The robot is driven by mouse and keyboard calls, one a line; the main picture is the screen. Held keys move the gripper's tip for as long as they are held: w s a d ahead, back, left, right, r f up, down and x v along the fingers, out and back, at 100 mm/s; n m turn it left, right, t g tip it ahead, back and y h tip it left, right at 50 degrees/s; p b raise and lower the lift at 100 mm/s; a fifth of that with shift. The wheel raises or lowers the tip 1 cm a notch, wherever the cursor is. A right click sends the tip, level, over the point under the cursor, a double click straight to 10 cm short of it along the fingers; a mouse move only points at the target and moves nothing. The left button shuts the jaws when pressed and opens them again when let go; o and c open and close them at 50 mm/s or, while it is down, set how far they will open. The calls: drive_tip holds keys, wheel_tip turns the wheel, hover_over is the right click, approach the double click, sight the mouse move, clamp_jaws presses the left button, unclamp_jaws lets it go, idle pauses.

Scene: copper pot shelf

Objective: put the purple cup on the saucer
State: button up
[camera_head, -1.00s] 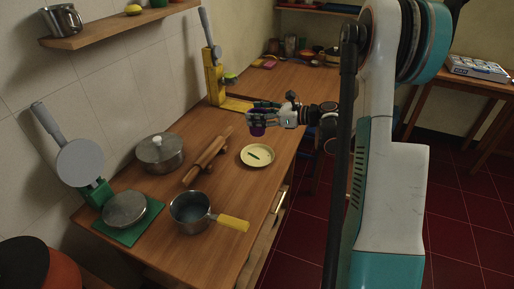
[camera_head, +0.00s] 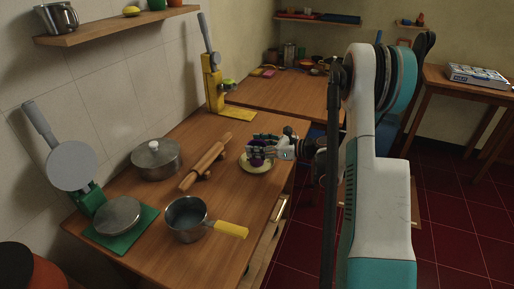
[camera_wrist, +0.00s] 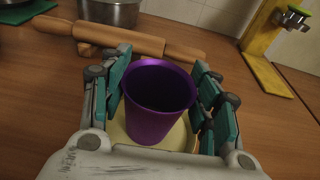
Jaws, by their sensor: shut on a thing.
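The purple cup (camera_wrist: 158,100) is upright between the fingers of my gripper (camera_wrist: 165,95) in the wrist view, and the fingers are shut on it. The saucer (camera_wrist: 183,136) is pale cream and shows behind and below the cup, partly hidden by it. In the head view my gripper (camera_head: 262,151) holds the cup (camera_head: 257,160) over the saucer (camera_head: 255,169), near the table's right edge. I cannot tell whether the cup's base touches the saucer.
A rolling pin (camera_head: 206,161) lies left of the saucer. A saucepan with a yellow handle (camera_head: 230,229) stands nearer, and a lidded pot (camera_head: 156,158) farther left. A yellow press (camera_head: 213,86) stands at the back. Bare table lies around the saucer's near side.

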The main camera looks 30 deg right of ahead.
drive_tip(key=o, duration=1.1)
drive_tip(key=shift+f, duration=0.15)
drive_tip(key=shift+r, duration=0.2)
drive_tip(key=p+v, duration=0.4)
drive_tip(key=v, duration=0.8)
